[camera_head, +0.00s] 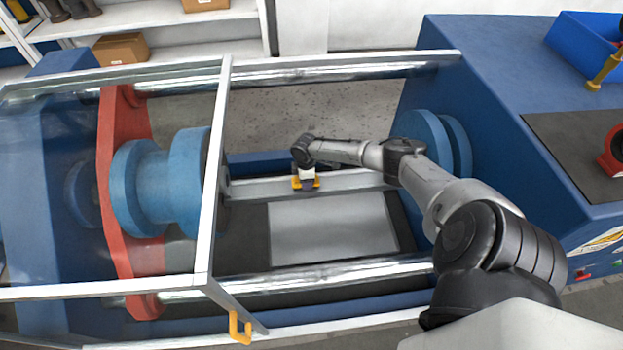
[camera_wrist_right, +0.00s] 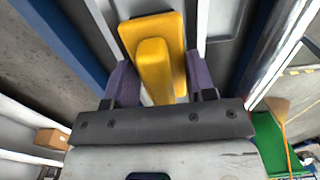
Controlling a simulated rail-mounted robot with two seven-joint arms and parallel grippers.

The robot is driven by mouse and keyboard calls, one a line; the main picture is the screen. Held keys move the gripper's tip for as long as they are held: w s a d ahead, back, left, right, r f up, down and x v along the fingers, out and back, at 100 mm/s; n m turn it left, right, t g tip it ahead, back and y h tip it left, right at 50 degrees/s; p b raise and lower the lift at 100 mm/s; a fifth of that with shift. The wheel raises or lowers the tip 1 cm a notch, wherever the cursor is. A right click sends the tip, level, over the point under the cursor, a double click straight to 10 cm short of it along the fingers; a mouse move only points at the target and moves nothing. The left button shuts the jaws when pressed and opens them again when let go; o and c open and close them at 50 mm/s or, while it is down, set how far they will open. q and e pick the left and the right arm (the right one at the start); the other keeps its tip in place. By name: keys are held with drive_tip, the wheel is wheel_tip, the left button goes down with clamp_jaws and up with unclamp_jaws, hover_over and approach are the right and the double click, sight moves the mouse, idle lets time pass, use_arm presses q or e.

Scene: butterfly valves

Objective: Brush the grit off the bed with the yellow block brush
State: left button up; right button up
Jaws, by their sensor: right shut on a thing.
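The yellow block brush (camera_wrist_right: 158,35) is between the two purple fingers of my right gripper (camera_wrist_right: 153,85), which is shut on it. In the head view the brush (camera_head: 305,183) shows as a small yellow piece under my right gripper (camera_head: 306,178), at the pale rail along the far side of the bed. The bed (camera_head: 335,232) has a light grey plate between dark strips, inside the blue machine. I cannot make out grit on it at this size. Whether the brush touches the rail is unclear. My left gripper is not in view.
A clear guard with a white frame (camera_head: 214,170) covers the left half, over a red plate (camera_head: 112,170) and blue flanges (camera_head: 160,185). Shiny bars (camera_head: 330,278) run along the near and far sides. A blue bin (camera_head: 585,45) stands at the upper right.

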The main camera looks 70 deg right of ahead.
sight(296, 178)
drive_tip(key=shift+w+a+f+b, duration=0.15)
drive_tip(key=shift+w+a, duration=0.15)
drive_tip(key=shift+w, duration=0.25)
drive_tip(key=shift+w+a+r+b, duration=0.1)
drive_tip(key=shift+w+a+b, duration=0.1)
drive_tip(key=shift+w+a, duration=0.25)
drive_tip(key=shift+w+a+f+b, duration=0.1)
drive_tip(key=shift+w+a+b, duration=0.1)
drive_tip(key=shift+w, duration=0.4)
drive_tip(key=shift+w+a+b, duration=0.25)
drive_tip(key=shift+w+a, duration=0.15)
drive_tip(key=shift+w, duration=0.35)
drive_tip(key=shift+w+a+b, duration=0.25)
drive_tip(key=shift+w+a, duration=0.1)
drive_tip(key=shift+w, duration=0.35)
drive_tip(key=shift+w+a, duration=0.25)
drive_tip(key=shift+w, duration=0.15)
